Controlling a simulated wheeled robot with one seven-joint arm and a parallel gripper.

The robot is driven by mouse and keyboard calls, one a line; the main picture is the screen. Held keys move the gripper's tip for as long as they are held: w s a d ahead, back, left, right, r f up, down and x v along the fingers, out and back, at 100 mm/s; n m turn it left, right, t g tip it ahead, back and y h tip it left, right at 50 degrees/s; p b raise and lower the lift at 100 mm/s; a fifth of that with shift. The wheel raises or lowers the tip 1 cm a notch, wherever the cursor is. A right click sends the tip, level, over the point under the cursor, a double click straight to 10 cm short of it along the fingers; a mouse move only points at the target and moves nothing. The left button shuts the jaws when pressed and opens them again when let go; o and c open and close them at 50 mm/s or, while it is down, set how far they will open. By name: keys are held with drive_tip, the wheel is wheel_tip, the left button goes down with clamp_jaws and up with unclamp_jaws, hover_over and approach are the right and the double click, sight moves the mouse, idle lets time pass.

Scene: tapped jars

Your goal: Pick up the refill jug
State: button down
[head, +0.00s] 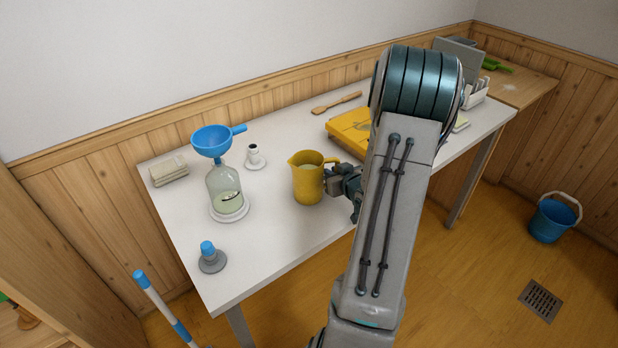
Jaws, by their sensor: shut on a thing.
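The refill jug is a yellow pitcher (308,184) with a spout at its upper left and pale contents visible at its open top. It is upright at the middle of the white table; I cannot tell whether its base touches the tabletop. My gripper (330,178) is at the right side of the jug and is shut on it, at the handle side. The fingertips and the handle are partly hidden by the jug and my arm.
A glass jar (226,190) with a blue funnel (213,140) stands left of the jug. A small white cup (254,155), a blue-topped grey piece (210,258) and a yellow case (350,130) are also on the table (270,245). A blue bucket (550,222) stands on the floor.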

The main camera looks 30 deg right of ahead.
sight(337, 159)
drive_tip(key=shift+r, duration=0.15)
idle(0.4)
drive_tip(key=shift+r, duration=0.55)
drive_tip(key=r, duration=0.3)
drive_tip(key=shift+s+d+r, duration=0.2)
drive_tip(key=shift+d, duration=0.1)
drive_tip(key=s+d+r+p, duration=0.2)
drive_tip(key=s+d+r, duration=0.4)
drive_tip(key=s+d, duration=0.1)
drive_tip(key=shift+s+d+r, duration=0.15)
drive_tip(key=shift+s+d, duration=0.2)
drive_tip(key=shift+s, duration=0.05)
